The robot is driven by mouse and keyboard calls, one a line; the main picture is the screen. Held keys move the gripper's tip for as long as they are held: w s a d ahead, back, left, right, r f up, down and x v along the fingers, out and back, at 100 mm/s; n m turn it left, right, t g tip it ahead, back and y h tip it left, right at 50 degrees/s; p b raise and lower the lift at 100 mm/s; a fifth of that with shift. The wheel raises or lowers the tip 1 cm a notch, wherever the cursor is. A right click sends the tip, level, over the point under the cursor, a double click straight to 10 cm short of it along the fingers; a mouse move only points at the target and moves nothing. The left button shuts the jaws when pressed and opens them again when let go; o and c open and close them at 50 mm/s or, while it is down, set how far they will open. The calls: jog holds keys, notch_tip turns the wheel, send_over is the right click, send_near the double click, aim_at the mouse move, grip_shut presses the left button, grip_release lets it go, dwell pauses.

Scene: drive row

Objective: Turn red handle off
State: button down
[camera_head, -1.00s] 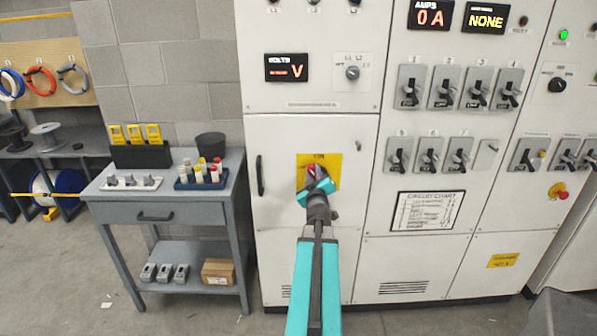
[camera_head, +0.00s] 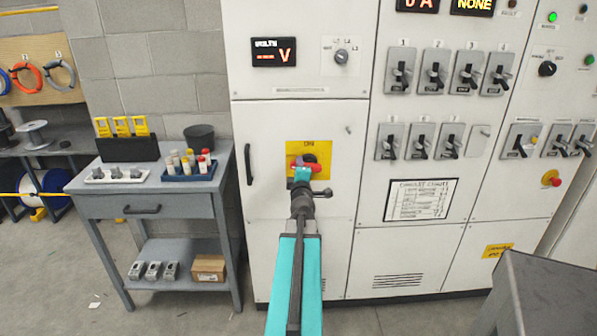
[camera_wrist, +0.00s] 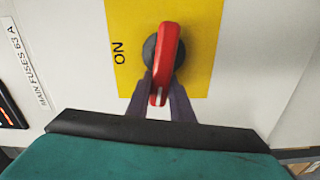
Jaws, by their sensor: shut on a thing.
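The red handle (camera_head: 315,168) sits on a dark round hub on a yellow plate (camera_head: 322,147) marked ON, on the white cabinet door. It lies roughly level, across the plate. In the wrist view the red handle (camera_wrist: 168,45) runs up the picture, with the ON lettering turned sideways to its left. My gripper (camera_head: 302,173) is at the handle and partly covers it. In the wrist view the two dark fingers of my gripper (camera_wrist: 164,92) stand on either side of the handle's near end, shut on it.
A grey workbench (camera_head: 180,203) with small parts stands left of the cabinet. A black door grip (camera_head: 249,164) is left of the plate. Rows of switches (camera_head: 402,72) are at the right. A grey block (camera_head: 535,290) stands at the lower right.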

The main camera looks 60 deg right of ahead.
jog(key=shift+s+d+f+n+b, duration=0.1)
jog(key=shift+f+n+b, duration=0.1)
jog(key=shift+n, duration=0.25)
jog(key=shift+s+d+f+n+b, duration=0.1)
jog(key=shift+n+b, duration=0.05)
jog(key=shift+n, duration=0.3)
jog(key=shift+r, duration=0.1)
jog(key=c, duration=1.6)
grip_release()
jog(key=shift+s, duration=0.15)
jog(key=shift+o, duration=0.2)
jog(key=shift+w, duration=0.2)
jog(key=shift+a, duration=0.15)
jog(key=p+v, duration=0.5)
jog(key=shift+w, duration=0.1)
